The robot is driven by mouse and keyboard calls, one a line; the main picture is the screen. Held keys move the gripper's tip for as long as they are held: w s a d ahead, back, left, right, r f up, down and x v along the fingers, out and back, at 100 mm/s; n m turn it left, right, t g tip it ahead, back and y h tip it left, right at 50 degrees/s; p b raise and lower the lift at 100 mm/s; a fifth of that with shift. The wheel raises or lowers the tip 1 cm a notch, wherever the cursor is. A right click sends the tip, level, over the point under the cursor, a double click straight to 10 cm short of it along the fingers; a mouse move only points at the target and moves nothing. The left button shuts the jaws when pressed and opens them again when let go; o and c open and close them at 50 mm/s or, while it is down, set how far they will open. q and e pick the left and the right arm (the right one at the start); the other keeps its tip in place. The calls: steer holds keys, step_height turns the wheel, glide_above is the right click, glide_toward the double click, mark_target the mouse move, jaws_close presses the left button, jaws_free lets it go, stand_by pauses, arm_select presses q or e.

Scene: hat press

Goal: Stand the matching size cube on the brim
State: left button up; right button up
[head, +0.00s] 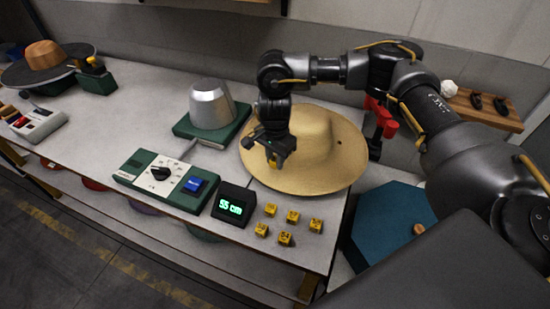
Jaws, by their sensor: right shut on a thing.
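The straw-coloured hat (318,135) lies brim down near the table's right end. My right gripper (273,157) points down over the left, near part of its brim. It is shut on a small yellow cube (272,164), mostly hidden by the fingers. I cannot tell whether the cube touches the brim, nor read its number. Several other yellow cubes (293,216) lie in two rows at the table's front right. The black display (232,204) beside them shows a green reading that looks like 55 cm. My left gripper is not in view.
A green control box (170,180) with a dial and blue button stands left of the display. A metal hat block (211,104) on a green base stands behind it. A brown hat form (43,54) is at the far left. A teal hexagonal surface (385,220) lies right of the table.

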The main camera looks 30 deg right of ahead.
steer(key=shift+f+b, duration=0.8)
steer(key=shift+f, duration=0.1)
steer(key=o, duration=1)
steer(key=shift+o, duration=0.2)
steer(key=shift+r, duration=0.1)
step_height(320, 180, up, 11)
steer(key=shift+f+b, duration=0.15)
steer(key=shift+b, duration=0.25)
